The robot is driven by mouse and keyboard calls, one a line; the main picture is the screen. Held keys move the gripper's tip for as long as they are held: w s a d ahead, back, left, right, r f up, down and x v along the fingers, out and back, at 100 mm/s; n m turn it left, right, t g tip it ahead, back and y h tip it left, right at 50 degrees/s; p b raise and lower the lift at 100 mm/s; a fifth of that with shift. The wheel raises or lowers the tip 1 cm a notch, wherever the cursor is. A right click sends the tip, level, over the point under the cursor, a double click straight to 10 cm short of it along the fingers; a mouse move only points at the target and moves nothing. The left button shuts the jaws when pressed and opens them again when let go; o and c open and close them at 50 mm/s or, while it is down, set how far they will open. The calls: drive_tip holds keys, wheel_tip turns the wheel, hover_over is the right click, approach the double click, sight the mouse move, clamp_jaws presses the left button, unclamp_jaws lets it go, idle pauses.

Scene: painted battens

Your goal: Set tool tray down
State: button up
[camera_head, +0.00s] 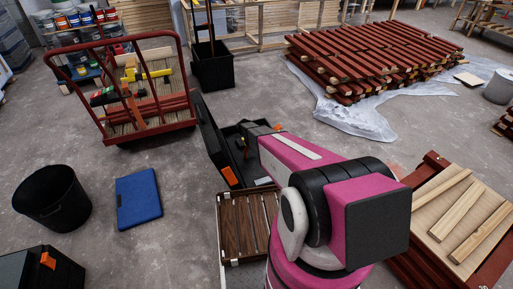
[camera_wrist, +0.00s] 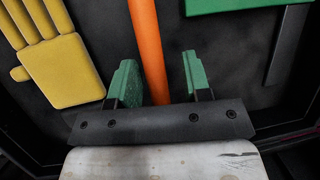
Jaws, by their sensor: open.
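In the wrist view, a black tray (camera_wrist: 230,50) fills most of the picture and holds several tools. My gripper (camera_wrist: 160,78), with two green finger pads, is open over it. An orange bar (camera_wrist: 149,45) runs between the pads, with gaps on both sides. I cannot tell whether the bar is the tray's handle or a loose tool. In the head view, an open black case (camera_head: 212,140) stands beyond my pink arm, which hides my fingers and part of the case.
A slatted brown surface (camera_head: 240,228) lies just in front of the case. A red cart (camera_head: 165,110) with tools, a blue box (camera_head: 138,198) and a black bucket (camera_head: 52,196) stand left. Battens on a board (camera_head: 465,215) are at right. Grey floor between is clear.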

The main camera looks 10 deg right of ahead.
drive_tip(key=s+v, duration=0.1)
drive_tip(key=v, duration=1)
drive_tip(key=s+d+r+m+y, duration=0.2)
drive_tip(key=s+r+m, duration=0.8)
drive_tip(key=s, duration=0.4)
drive_tip(key=s+d+r+m+y, duration=0.2)
drive_tip(key=s+r+m, duration=0.8)
drive_tip(key=s, duration=0.4)
drive_tip(key=shift+d+r+m+t+y, duration=0.3)
drive_tip(key=shift+r+t+y, duration=0.1)
drive_tip(key=shift+r, duration=0.25)
